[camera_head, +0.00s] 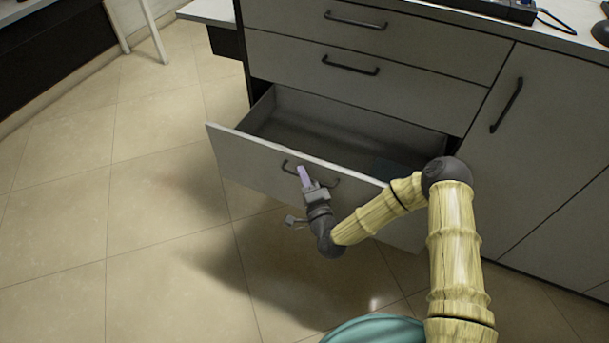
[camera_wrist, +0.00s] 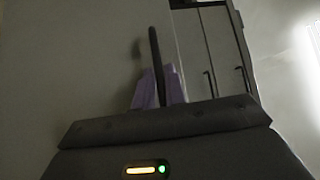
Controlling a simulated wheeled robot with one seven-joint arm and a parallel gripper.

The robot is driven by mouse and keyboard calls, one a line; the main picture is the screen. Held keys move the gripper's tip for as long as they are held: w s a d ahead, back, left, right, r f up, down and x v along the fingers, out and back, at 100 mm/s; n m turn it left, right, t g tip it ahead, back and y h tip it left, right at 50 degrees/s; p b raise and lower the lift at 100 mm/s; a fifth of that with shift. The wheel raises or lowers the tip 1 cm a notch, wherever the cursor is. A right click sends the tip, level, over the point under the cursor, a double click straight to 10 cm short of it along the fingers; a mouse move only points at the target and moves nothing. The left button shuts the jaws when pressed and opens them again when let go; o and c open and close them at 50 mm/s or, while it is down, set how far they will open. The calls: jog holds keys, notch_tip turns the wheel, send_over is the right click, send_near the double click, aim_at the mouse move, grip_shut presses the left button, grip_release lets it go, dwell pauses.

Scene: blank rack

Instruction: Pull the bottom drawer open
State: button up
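The bottom drawer (camera_head: 250,162) of the grey cabinet is pulled well out, and its inside shows. It has a dark bar handle (camera_head: 288,168) on its front; the handle also shows in the wrist view (camera_wrist: 155,50). My gripper (camera_head: 304,174) is at this handle. In the wrist view its purple fingertips (camera_wrist: 159,88) lie on either side of the bar, close against it, and look shut on it. My gripper and wrist cover part of the handle and drawer front in the head view.
Two shut drawers (camera_head: 365,45) with dark handles are above. A shut cupboard door (camera_head: 540,150) is at the right. The tiled floor (camera_head: 130,220) in front and to the left is clear. Dark items (camera_head: 490,8) lie on the countertop.

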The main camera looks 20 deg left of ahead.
dwell(0.3)
jog(key=p+v, duration=0.1)
jog(key=v, duration=1.6)
jog(key=shift+s+d+f+p, duration=0.1)
jog(key=shift+s+f+p, duration=0.05)
jog(key=shift+s+p, duration=0.15)
jog(key=shift+w, duration=0.15)
